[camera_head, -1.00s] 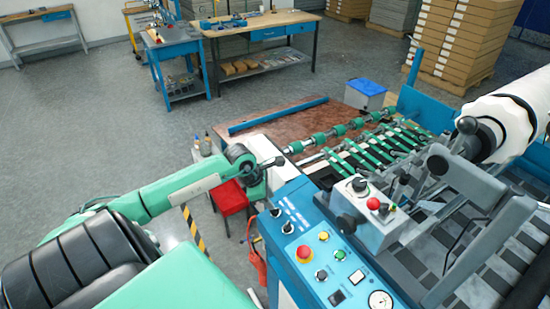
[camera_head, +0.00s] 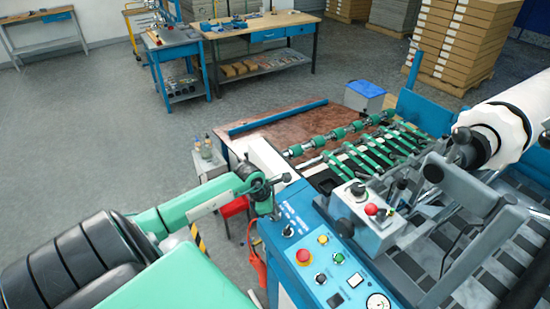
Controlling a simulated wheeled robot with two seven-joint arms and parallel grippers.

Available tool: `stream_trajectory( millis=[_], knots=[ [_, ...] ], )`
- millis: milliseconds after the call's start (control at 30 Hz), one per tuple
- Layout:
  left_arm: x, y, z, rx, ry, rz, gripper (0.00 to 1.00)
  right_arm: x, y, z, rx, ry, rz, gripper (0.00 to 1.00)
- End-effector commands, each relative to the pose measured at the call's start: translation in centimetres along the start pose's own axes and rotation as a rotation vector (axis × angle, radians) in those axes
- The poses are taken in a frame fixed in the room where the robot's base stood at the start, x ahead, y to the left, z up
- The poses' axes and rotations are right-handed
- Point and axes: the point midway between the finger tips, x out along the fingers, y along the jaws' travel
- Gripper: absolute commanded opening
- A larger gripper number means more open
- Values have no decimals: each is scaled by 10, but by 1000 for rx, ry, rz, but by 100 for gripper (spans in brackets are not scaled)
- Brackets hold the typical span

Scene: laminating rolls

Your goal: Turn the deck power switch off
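The blue control deck (camera_head: 325,275) of the laminating machine is in the lower middle. It carries a red emergency button on yellow (camera_head: 303,255), a yellow button (camera_head: 323,240), a green button (camera_head: 338,257), a black selector (camera_head: 321,278), a dark rocker switch (camera_head: 336,300), a white rocker (camera_head: 356,280) and a gauge (camera_head: 378,304). A black knob (camera_head: 288,230) sits at the deck's far left corner. Which one is the deck power switch I cannot tell. My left gripper (camera_head: 281,190) is over that corner, close to the knobs; its finger opening is unclear. My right gripper is not visible.
A grey box with a red button (camera_head: 371,209) stands on the machine beside the deck. Green rollers (camera_head: 340,135) and a white roll (camera_head: 500,125) lie behind. A red cloth-like item (camera_head: 256,252) hangs at the deck's left side. Open floor lies left.

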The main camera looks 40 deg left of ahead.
Motion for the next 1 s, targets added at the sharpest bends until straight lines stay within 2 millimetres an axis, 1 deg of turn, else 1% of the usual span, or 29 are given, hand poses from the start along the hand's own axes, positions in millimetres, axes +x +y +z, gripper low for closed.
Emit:
stream_trajectory(
  millis=[267,467,1000],
  knots=[
    [0,0,-1,-36,1,8,0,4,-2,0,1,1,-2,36],
    [2,0,-1,-141,1,29,0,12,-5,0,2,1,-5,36],
    [2,3,-2,-623,0,130,0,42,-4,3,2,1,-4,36]
  ],
)
